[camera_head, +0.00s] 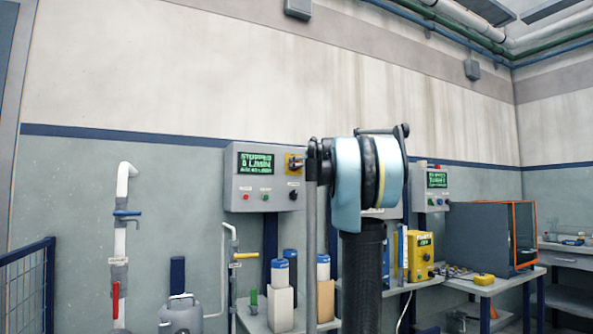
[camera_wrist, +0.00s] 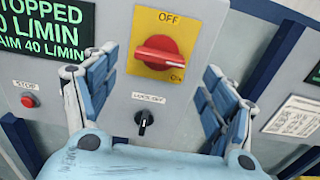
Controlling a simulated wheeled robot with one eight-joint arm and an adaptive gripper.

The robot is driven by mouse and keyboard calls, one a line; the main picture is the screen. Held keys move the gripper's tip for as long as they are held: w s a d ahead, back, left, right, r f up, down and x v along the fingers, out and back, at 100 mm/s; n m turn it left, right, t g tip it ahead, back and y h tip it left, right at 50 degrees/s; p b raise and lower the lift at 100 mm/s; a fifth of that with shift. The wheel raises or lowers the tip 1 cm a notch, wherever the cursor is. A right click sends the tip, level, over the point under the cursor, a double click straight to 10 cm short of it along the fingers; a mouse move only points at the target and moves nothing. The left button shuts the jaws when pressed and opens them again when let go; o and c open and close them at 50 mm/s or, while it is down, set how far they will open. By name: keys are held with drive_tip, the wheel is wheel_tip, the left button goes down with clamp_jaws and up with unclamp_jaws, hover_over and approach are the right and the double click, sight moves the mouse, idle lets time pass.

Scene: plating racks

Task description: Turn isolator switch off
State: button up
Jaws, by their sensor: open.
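The isolator switch is a red rotary knob (camera_wrist: 157,56) on a yellow plate (camera_wrist: 180,22) marked OFF at the top and ON at the lower right. Its handle lies roughly sideways, with one end toward the ON side. In the head view the yellow plate (camera_head: 294,163) shows at the right of a grey control box, partly behind my arm. My gripper (camera_wrist: 152,82) is open in the wrist view, its blue-padded fingers spread to the left and right of the knob and apart from it. The gripper is hidden behind my arm in the head view.
A black LOCK-OFF knob (camera_wrist: 144,120) sits below the switch. A red STOP button (camera_wrist: 28,101) and a green display (camera_wrist: 45,32) are at left. A white label plate (camera_wrist: 297,116) is at right. In the head view, a bench (camera_head: 262,322) with bottles stands below the box.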

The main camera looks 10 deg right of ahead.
drive_tip(key=x, duration=0.5)
drive_tip(key=c, duration=1)
